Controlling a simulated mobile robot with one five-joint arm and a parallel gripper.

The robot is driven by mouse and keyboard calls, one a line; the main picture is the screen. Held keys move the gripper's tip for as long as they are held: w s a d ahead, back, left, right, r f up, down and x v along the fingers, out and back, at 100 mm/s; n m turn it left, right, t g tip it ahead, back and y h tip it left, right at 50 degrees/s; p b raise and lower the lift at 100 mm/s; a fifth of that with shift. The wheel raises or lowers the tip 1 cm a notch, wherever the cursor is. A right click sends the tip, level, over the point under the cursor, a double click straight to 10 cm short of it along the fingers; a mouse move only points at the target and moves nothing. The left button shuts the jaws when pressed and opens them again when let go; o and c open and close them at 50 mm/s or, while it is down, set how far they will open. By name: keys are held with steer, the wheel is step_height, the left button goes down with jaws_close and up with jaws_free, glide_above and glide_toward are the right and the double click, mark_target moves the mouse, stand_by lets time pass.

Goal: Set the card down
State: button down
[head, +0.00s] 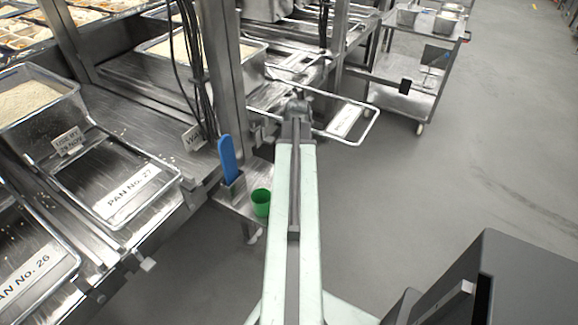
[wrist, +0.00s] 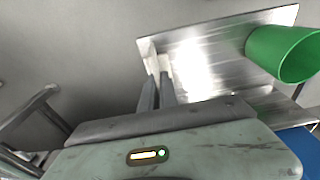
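My gripper (wrist: 158,66) reaches to the left edge of a small steel shelf (wrist: 205,55) in the wrist view. Its two dark fingers lie close together with a narrow gap. Pale pieces show at their tips; I cannot tell whether these are finger pads or a card seen edge-on. In the head view the fingers are hidden by my own arm. A white card (head: 68,140) marked "USE BY 29 NOV" stands by the rice pan. Another white card (head: 192,138), partly hidden by cables, stands further right.
Pans line the counter at left. A steel cart (head: 405,85) stands at the back. The floor at right is clear.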

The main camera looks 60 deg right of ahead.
steer(key=shift+f, duration=0.15)
steer(key=c, duration=1.6)
jaws_free()
steer(key=r+p, duration=0.4)
steer(key=s+r+p, duration=0.1)
steer(key=r+p, duration=0.7)
steer(key=shift+s+r, duration=0.15)
steer(key=shift+s, duration=0.1)
